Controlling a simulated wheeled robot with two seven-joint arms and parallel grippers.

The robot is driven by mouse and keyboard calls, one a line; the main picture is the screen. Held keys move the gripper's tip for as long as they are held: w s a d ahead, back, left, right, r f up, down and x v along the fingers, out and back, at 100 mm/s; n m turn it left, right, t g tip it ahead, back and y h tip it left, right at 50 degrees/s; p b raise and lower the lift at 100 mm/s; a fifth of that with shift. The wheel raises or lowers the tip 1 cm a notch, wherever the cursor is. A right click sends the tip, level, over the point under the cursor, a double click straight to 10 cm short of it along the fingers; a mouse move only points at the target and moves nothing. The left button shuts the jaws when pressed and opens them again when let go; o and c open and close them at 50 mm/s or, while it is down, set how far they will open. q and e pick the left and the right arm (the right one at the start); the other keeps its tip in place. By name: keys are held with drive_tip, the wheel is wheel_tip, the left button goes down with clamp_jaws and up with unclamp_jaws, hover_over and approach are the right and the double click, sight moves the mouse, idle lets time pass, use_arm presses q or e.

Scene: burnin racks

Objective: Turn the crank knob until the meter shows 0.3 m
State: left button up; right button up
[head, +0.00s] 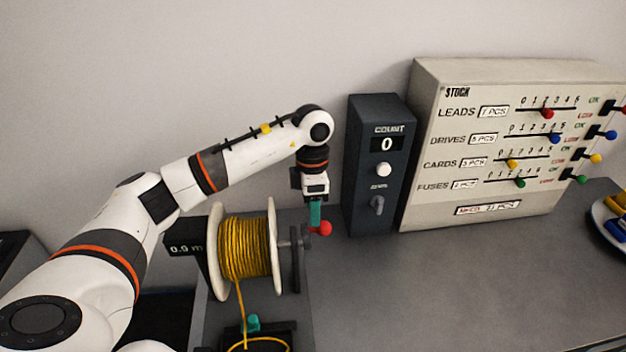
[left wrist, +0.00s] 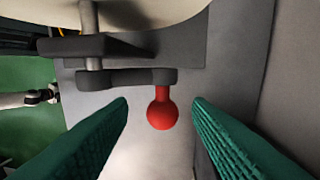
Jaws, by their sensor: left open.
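The red crank knob (head: 321,228) sits at the end of a short grey crank arm on the right side of a spool of yellow cable (head: 244,248). The meter (head: 186,249) left of the spool appears to read 0.0 m, though it is small. My left gripper (head: 316,222) points down at the knob. In the left wrist view the red knob (left wrist: 162,113) lies between the two green fingers (left wrist: 160,115), with a gap on both sides. The gripper is open.
A dark count box (head: 376,165) showing 0 stands close right of my left gripper. A stock board (head: 500,150) with coloured sliders stands behind it. A plate (head: 607,222) with coloured parts is at the far right. The grey bench between is clear.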

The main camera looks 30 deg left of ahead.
sight(320, 229)
use_arm(q)
wheel_tip(320, 229, down, 4)
drive_tip(key=shift+f+p, duration=0.1)
drive_tip(key=shift+p, duration=0.6)
drive_tip(key=shift+d+f, duration=0.1)
drive_tip(key=shift+f, duration=0.15)
drive_tip(key=shift+s+f, duration=0.15)
drive_tip(key=shift+f, duration=0.15)
drive_tip(key=shift+c, duration=0.7)
clamp_jaws()
use_arm(e)
drive_tip(key=shift+w+a+r, duration=0.25)
drive_tip(key=shift+w+r, duration=0.1)
drive_tip(key=shift+r, duration=0.25)
drive_tip(key=shift+w+a+r, duration=0.2)
drive_tip(key=shift+w+r, duration=0.1)
drive_tip(key=shift+r, duration=0.3)
use_arm(q)
drive_tip(key=shift+r, duration=0.1)
use_arm(e)
drive_tip(key=shift+d, duration=0.1)
